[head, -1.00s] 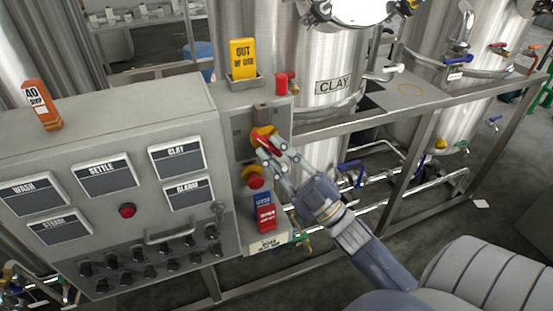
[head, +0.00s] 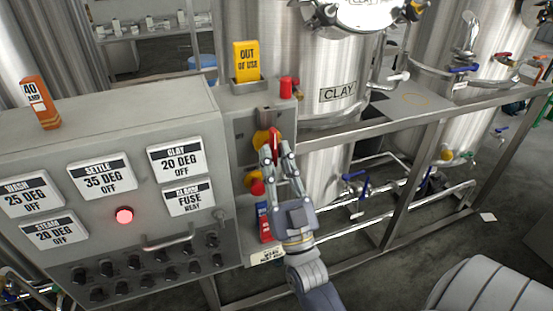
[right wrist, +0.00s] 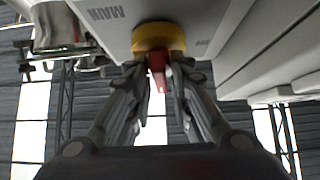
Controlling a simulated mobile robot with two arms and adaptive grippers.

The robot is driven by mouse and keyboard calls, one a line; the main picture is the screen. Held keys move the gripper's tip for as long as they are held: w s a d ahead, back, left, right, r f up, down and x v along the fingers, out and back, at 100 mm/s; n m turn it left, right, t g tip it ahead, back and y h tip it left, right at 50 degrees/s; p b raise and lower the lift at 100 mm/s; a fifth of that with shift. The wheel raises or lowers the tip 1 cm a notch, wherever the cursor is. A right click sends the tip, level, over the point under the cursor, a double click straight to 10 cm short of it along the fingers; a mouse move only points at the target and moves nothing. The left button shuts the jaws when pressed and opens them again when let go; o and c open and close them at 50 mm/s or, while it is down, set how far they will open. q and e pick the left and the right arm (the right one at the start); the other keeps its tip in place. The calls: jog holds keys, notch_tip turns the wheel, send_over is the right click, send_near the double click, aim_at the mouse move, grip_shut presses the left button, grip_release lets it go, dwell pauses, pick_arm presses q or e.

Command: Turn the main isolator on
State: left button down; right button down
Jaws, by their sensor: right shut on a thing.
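The main isolator is a red handle on a yellow round base (head: 261,137), on the grey side panel right of the control box. In the right wrist view the yellow base (right wrist: 158,38) sits under the word MAIN, and the red handle (right wrist: 157,72) sticks out from it. My right gripper (head: 272,152) is shut on the red handle, with a finger on each side of it. In the head view the handle stands about upright, partly hidden by the fingers. My left gripper is out of view.
Below the isolator are a red button on yellow (head: 256,187) and blue and red tags (head: 264,222), partly behind my gripper. A yellow OUT OF USE sign (head: 246,61) and a red beacon (head: 286,87) stand above. A metal frame rail (head: 345,131) runs to the right.

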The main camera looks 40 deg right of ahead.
jog(key=shift+f+m+h, duration=0.1)
jog(key=shift+m+h, duration=0.2)
jog(key=c, duration=1.7)
grip_release()
jog(key=shift+o, duration=0.2)
jog(key=v, duration=1.2)
jog(key=shift+a, duration=0.1)
jog(key=shift+s, duration=0.15)
